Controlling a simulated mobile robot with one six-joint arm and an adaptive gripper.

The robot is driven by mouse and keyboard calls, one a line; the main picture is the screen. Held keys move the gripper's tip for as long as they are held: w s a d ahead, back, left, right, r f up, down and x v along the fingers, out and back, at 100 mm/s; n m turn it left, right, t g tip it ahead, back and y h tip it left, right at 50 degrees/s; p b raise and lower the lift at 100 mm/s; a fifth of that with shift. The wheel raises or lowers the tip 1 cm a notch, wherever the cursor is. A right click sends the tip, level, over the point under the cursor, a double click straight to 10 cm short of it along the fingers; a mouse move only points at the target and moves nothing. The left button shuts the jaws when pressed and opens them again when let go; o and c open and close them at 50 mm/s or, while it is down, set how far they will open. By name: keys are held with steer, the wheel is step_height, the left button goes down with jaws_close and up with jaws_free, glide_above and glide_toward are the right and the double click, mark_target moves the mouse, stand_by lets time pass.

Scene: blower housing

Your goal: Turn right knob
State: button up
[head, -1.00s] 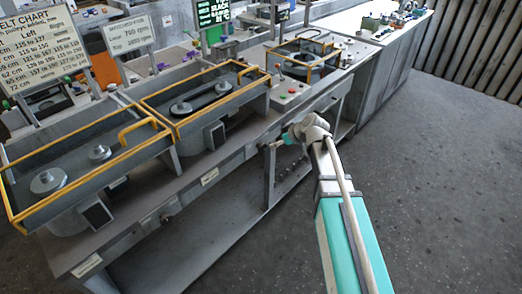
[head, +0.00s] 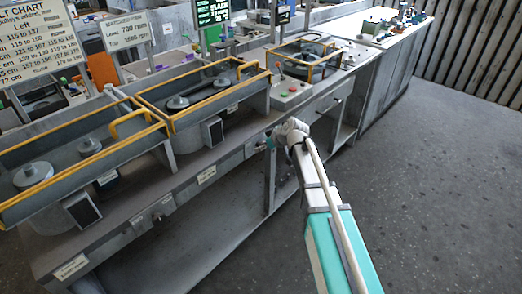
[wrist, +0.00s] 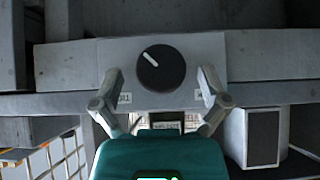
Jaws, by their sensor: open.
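A round black knob (wrist: 161,69) with a white pointer line sits on a grey plate in the wrist view. The pointer slants to the upper left. My gripper (wrist: 159,78) is open, with one finger on each side of the knob and a gap on both sides. No contact shows. In the head view my gripper (head: 269,143) is at the front face of the bench, below the second yellow-framed housing. The knob is too small or hidden to make out there.
Two yellow-railed housings (head: 205,85) with pulleys stand on the bench (head: 140,200). A control box (head: 292,89) with red and green buttons is to their right. In the wrist view a dark-faced box (wrist: 264,136) is at lower right. The floor at right is clear.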

steer(key=shift+w+a+f, duration=0.15)
steer(key=shift+a+f, duration=0.1)
steer(key=shift+f, duration=0.05)
steer(key=c, duration=1)
steer(key=shift+a, duration=0.4)
steer(key=shift+c, duration=0.7)
steer(key=shift+d, duration=0.3)
